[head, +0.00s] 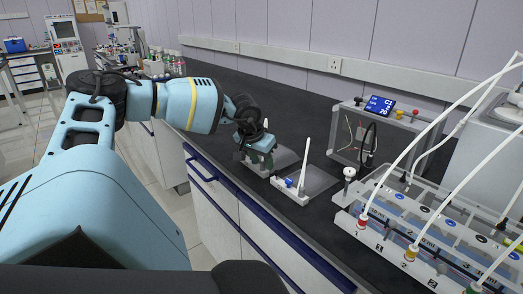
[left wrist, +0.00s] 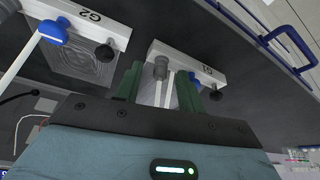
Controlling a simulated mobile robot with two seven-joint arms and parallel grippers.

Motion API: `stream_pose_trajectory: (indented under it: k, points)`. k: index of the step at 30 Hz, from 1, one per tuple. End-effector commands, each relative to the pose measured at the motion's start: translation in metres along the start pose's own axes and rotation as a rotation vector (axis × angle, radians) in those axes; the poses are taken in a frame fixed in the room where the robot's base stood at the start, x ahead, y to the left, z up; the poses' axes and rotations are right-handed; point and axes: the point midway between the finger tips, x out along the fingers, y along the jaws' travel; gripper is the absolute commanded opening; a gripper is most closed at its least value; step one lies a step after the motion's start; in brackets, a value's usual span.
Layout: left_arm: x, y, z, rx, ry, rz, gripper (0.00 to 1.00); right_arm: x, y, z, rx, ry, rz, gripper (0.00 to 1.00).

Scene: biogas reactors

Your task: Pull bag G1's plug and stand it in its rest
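Bag G1's station is a white bar (left wrist: 199,61) labelled G1 in the left wrist view, with a grey round fitting (left wrist: 161,67) that may be the plug, and a black knob (left wrist: 215,95). My left gripper (left wrist: 160,86) has its two green fingers apart, one on each side of the grey fitting and a white stem, with gaps showing; contact cannot be told. In the head view the left gripper (head: 264,158) is over the farther small station and hides most of it. Which part is the rest is not clear. My right gripper is not in view.
Station G2 (head: 290,191) stands just nearer, with a blue fitting (left wrist: 53,33) and an upright white tube (head: 304,160). A clear-sided box with a blue display (head: 379,104) and a tube rack (head: 393,232) stand right. A blue rail (head: 280,231) runs along the bench front.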

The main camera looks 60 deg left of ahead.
Motion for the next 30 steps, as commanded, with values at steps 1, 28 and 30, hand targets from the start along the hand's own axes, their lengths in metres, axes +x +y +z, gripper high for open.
stream_pose_trajectory:
  k: [1,28,30]
  points:
    - [0.000,0.000,0.000,0.000,0.000,0.000,0.39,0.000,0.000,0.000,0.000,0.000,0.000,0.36]
    - [-0.078,0.000,0.000,0.000,0.000,0.001,0.39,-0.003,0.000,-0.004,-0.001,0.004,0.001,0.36]
    - [-0.078,0.000,0.000,0.000,0.000,0.001,0.39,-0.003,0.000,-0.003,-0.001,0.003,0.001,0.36]
